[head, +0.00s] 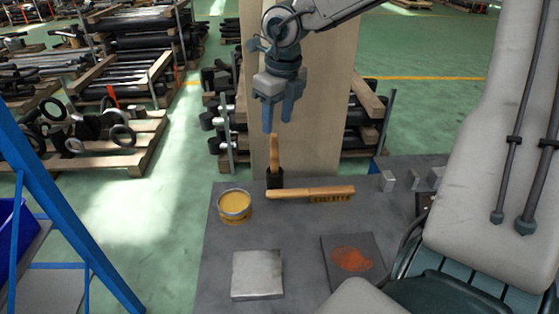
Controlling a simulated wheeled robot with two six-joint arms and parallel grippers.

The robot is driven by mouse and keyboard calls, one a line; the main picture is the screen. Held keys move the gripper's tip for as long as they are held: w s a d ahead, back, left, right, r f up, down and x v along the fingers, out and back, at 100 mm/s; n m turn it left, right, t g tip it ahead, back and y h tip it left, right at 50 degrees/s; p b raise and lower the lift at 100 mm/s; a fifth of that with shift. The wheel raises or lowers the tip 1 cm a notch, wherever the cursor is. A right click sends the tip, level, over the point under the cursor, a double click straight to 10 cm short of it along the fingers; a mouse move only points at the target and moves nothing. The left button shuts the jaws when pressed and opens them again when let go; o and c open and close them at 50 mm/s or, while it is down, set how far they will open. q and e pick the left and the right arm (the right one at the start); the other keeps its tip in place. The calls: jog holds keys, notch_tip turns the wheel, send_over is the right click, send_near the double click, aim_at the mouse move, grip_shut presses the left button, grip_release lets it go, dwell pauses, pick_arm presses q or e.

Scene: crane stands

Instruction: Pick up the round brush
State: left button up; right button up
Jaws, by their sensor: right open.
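A brush with a pale wooden handle and dark head, which looks like the round brush (274,153), stands upright near the far edge of the grey table (222,270). My right gripper (278,122) hangs above it with its blue fingers pointing down. The fingers are open and apart, with nothing between them. The top of the handle shows just below the fingertips; I cannot tell the exact gap in depth. My left gripper is out of view.
A wooden-handled tool (310,193) lies just in front of the brush. A yellow-filled tin (235,206) stands to its left. A metal plate (257,275) and a rust-stained plate (352,258) lie nearer. Small metal blocks (387,181) stand at the right.

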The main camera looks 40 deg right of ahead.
aim_at(274, 136)
jog(key=f, duration=0.4)
jog(key=shift+w+a+f+p, duration=0.15)
jog(key=shift+w+a+p, duration=0.1)
jog(key=shift+w+p, duration=0.05)
jog(key=shift+d+f+p, duration=0.15)
jog(key=shift+f+p, duration=0.25)
jog(key=shift+f, duration=0.3)
jog(key=shift+d+f+p, duration=0.1)
jog(key=shift+f+p, duration=0.25)
jog(key=shift+f, duration=0.3)
jog(key=shift+w+f, duration=0.25)
jog(key=shift+f, duration=1.1)
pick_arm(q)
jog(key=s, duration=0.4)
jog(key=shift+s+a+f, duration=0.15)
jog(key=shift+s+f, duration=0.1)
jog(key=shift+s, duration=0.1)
pick_arm(e)
grip_shut()
